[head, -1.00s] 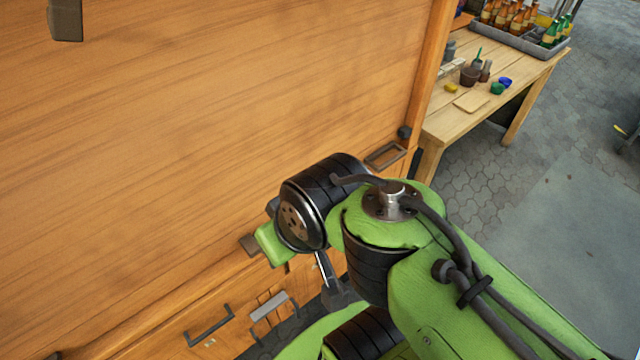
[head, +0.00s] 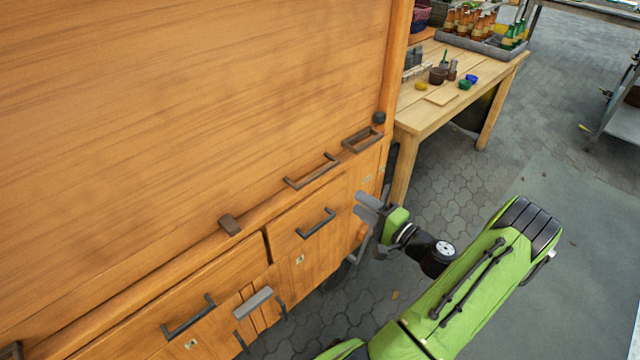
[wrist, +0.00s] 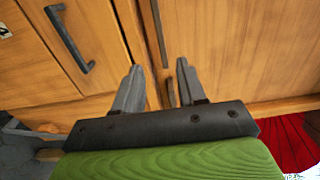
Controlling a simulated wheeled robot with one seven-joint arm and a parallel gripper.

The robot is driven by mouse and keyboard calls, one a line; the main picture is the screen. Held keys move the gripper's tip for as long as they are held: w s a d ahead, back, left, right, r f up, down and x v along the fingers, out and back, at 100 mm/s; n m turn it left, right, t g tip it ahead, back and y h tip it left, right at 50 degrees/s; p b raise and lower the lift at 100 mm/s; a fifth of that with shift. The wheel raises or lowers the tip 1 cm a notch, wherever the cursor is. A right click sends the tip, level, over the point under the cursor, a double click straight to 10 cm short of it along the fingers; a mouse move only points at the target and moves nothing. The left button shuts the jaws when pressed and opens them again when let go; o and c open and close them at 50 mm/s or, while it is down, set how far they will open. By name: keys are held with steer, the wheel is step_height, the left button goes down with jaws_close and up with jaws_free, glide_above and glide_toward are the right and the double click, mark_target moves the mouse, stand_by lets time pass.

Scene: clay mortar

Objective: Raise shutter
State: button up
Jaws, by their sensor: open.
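The shutter (head: 190,110) is a large wooden slatted panel filling the left of the head view. It is down, meeting the wooden ledge at its bottom. A brown bar handle (head: 312,172) sits near its lower right edge. A small dark block (head: 230,224) is on the lower edge to the left. My gripper (head: 368,208) is below and right of the bar handle, in front of the lower cabinet, and holds nothing. In the wrist view, the two grey fingers (wrist: 157,85) are apart, facing wooden doors with dark vertical handles.
Drawers and doors with dark handles (head: 315,223) lie under the shutter. Another bracket-like handle (head: 362,140) is at the right corner. A wooden table (head: 440,110) with bottles and small pots stands at the right. Paved floor (head: 450,190) is clear between. Red material (wrist: 290,140) shows in the wrist view.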

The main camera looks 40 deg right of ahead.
mark_target(320, 175)
steer(key=w, duration=0.5)
steer(key=w+b, duration=0.1)
steer(key=w, duration=1)
steer(key=shift+a+b, duration=0.3)
steer(key=shift+b, duration=0.1)
jaws_close()
steer(key=shift+r, duration=0.1)
